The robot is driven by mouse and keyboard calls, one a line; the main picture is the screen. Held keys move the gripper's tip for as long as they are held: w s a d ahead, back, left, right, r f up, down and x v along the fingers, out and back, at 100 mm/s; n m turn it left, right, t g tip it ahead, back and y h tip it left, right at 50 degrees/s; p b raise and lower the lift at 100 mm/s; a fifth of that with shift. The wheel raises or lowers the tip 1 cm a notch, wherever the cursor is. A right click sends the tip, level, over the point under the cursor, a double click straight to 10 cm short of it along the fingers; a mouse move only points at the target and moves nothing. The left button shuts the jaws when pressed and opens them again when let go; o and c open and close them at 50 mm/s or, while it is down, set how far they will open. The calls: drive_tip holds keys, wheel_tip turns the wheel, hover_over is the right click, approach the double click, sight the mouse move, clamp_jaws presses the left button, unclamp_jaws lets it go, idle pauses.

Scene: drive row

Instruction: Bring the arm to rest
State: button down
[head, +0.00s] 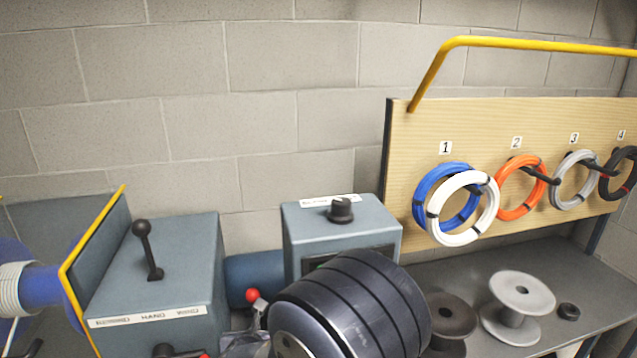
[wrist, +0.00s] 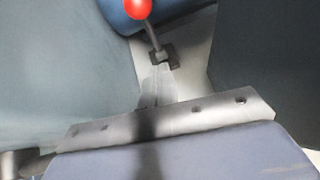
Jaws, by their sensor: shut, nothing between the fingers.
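In the wrist view my gripper (wrist: 156,88) shows as a narrow pale shape above a grey bar. It looks shut, with nothing held in it. A lever with a red ball knob (wrist: 139,7) stands just beyond it, and I see no contact. In the head view the same red knob (head: 252,295) is left of my dark banded arm (head: 350,305), which fills the bottom middle. The arm and the frame's lower edge hide most of the gripper there.
A grey-blue gearbox (head: 185,265) with a black lever stands left. A control box (head: 340,230) with a black knob stands behind my arm. Wire coils (head: 463,208) hang on a numbered board at right. Two spools (head: 517,300) stand on the bench below. Above the machines is clear.

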drive_tip(key=s+f+t+b, duration=0.1)
drive_tip(key=f+b, duration=0.1)
drive_tip(key=b, duration=0.3)
drive_tip(key=s+f+t+b, duration=0.1)
drive_tip(key=f+t+b, duration=0.1)
drive_tip(key=b, duration=0.4)
drive_tip(key=s+d+f+t+y+b, duration=0.1)
drive_tip(key=s+f+t+b, duration=0.1)
drive_tip(key=b, duration=0.4)
drive_tip(key=shift+f, duration=0.5)
drive_tip(key=shift+f+t+b, duration=0.1)
drive_tip(key=shift+t+b, duration=0.3)
drive_tip(key=shift+b, duration=0.25)
drive_tip(key=shift+s, duration=0.1)
